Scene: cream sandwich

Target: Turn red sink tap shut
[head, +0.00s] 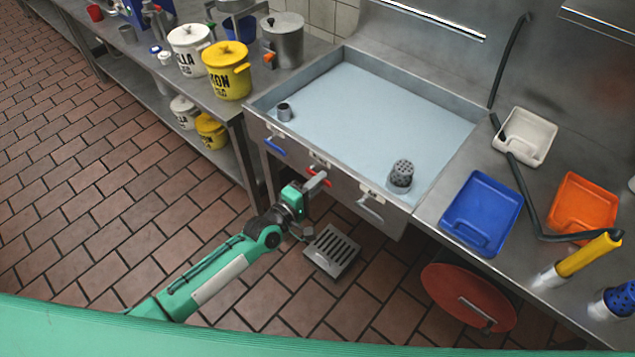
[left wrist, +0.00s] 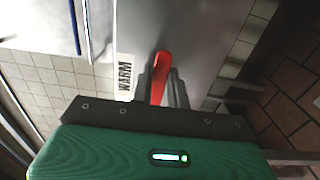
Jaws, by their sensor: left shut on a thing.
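The red tap handle (head: 324,178) sits on the front panel of the sink (head: 258,126), between a blue handle (head: 274,147) on its left and a grey handle (head: 371,208) on its right. My left gripper (head: 318,181) is at the red handle, its fingers shut around it. My right gripper is not in view.
The basin holds pale liquid, with a small grey cylinder (head: 285,112) and a perforated grey cylinder (head: 402,173) in it. A floor drain grate (head: 331,251) lies below. A blue tray (head: 481,213) and an orange tray (head: 584,208) stand on the right counter.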

